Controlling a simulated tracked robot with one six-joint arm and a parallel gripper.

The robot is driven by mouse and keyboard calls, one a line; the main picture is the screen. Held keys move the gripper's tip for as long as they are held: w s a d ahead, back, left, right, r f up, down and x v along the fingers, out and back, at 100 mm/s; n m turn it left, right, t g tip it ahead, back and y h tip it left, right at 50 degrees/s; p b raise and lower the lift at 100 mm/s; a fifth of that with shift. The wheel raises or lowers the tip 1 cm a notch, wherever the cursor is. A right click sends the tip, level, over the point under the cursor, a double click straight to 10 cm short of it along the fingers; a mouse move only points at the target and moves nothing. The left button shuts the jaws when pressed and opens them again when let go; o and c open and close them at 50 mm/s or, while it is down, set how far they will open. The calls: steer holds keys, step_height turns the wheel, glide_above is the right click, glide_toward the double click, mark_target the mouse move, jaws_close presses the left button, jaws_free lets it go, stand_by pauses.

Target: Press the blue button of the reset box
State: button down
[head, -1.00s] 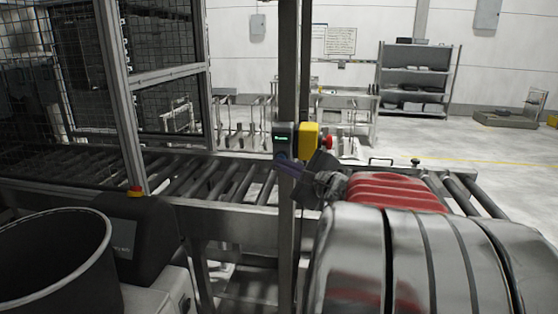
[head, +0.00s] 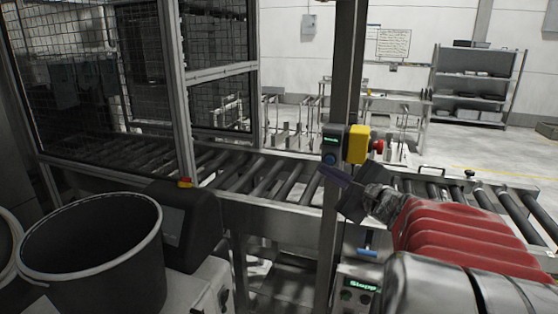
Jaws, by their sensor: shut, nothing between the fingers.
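The reset box (head: 333,141) is a small grey box with a green-lit display, fixed to an upright metal post. Its round blue button (head: 330,158) shows below the display. My gripper (head: 326,172) is shut and empty, its fingertips pointing left and up. The tips appear just below the blue button in the picture. I cannot tell how much depth lies between them, and no contact is visible. The button is mostly unobstructed.
A yellow box (head: 358,145) with a red stop button (head: 377,147) is right beside the reset box. A roller conveyor (head: 270,205) runs behind the post. A dark bin (head: 92,250) and a dark console (head: 188,225) stand at the lower left. Mesh fencing (head: 85,85) is at the left.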

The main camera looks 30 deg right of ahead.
steer(key=shift+s+a, duration=0.85)
steer(key=shift+a, duration=0.2)
